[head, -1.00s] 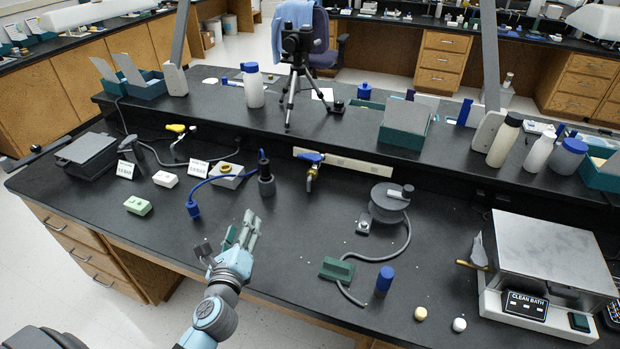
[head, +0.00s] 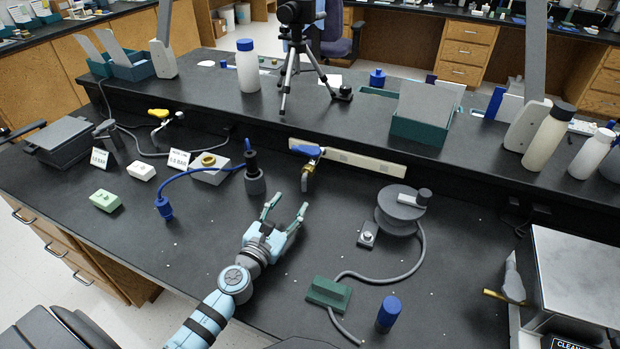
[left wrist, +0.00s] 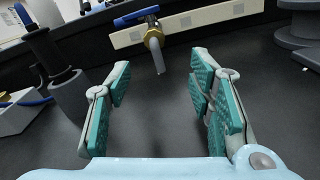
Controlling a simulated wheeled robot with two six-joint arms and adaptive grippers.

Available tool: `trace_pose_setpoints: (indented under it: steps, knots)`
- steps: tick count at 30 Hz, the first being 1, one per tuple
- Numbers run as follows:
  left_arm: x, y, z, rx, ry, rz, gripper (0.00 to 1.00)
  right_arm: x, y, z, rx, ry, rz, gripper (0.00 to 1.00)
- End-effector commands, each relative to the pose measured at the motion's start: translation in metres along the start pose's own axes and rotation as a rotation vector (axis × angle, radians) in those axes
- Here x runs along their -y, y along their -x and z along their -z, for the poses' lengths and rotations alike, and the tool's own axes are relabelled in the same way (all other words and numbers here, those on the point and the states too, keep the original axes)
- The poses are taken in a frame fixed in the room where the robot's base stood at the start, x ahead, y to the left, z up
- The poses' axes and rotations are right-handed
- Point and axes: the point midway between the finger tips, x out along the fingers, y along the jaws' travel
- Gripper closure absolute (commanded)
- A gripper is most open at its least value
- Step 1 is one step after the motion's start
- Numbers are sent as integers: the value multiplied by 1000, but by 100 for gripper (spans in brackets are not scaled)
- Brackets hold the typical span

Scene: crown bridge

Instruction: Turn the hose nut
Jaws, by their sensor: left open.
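A blue hose (head: 205,170) arches from a dark upright cylinder (head: 254,178) to a blue end fitting (head: 164,207) on the bench; which part is the hose nut I cannot tell for certain. A tap with a brass body and blue lever (head: 308,152) is mounted on the pale rail. It also shows in the left wrist view (left wrist: 154,40), spout down, beyond and between my fingers. My left gripper (head: 289,207) is open and empty above the bench, in front of the tap and apart from it. My right gripper is out of view.
A grey block with a yellow ring (head: 209,161) and a sign stand left of the cylinder. To the right are a grey round reel (head: 400,208) with a hose, a green block (head: 328,293) and a blue-capped bottle (head: 389,314).

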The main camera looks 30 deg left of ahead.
Motion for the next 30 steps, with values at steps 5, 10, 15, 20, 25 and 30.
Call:
trace_pose_setpoints:
  steps: [5, 10, 15, 20, 25, 30]
  knots:
    - [-7, -34, 0, -2, 0, -13, 52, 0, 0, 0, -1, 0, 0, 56]
    - [-7, -72, 2, -3, 1, -13, 52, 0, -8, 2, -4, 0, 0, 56]
    - [-6, -105, 3, -5, 1, -11, 52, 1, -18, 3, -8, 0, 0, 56]
    - [-6, -121, 2, -2, 1, -10, 52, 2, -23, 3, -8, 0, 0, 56]
    - [-6, -124, 0, -2, 0, -9, 52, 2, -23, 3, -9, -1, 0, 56]
    - [-6, -124, 0, -2, 0, -8, 58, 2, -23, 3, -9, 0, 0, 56]
